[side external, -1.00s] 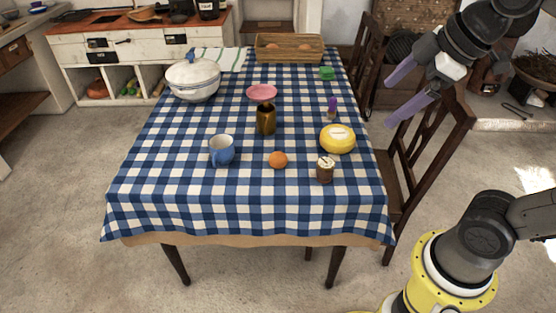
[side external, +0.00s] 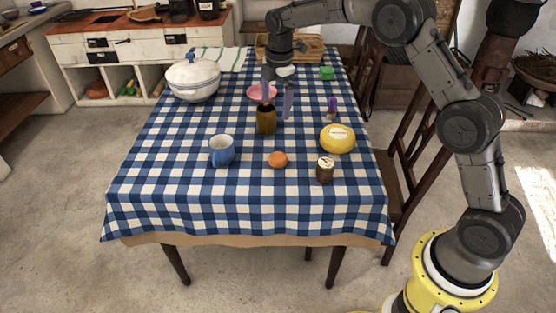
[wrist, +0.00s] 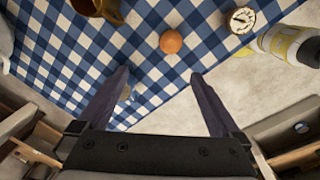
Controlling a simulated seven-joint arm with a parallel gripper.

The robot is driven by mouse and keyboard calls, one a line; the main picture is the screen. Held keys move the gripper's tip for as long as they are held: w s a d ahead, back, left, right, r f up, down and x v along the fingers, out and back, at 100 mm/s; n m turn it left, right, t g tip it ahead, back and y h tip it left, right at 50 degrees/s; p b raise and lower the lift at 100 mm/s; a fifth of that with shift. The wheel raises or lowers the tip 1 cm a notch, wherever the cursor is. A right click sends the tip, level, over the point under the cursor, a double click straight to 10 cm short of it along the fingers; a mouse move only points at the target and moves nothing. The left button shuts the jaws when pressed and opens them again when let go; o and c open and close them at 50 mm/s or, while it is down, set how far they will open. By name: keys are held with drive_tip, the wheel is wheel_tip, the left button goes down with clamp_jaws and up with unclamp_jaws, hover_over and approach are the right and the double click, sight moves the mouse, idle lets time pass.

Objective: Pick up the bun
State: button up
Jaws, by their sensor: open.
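I cannot clearly identify the bun. A small round orange-brown item (side external: 278,160) lies near the front middle of the blue checked tablecloth, and it also shows in the wrist view (wrist: 171,42); whether it is a bun or a fruit I cannot tell. A wicker basket (side external: 314,48) stands at the back of the table, partly hidden by my arm, so its contents are not clear. My gripper (side external: 276,109) points down over the table behind the brown jug, its purple fingers apart. In the wrist view the fingers (wrist: 160,74) are spread with nothing held between them.
The brown jug (side external: 266,121) and pink plate (side external: 259,92) are close to my gripper in the picture. The front cloth is clear.

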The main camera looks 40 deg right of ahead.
drive_tip(key=g, duration=0.1)
hover_over(278, 154)
wheel_tip(278, 154, down, 14)
drive_tip(key=shift+w+r, duration=0.1)
drive_tip(key=shift+f, duration=2.9)
drive_tip(key=shift+c, duration=0.2)
drive_tip(key=c, duration=0.7)
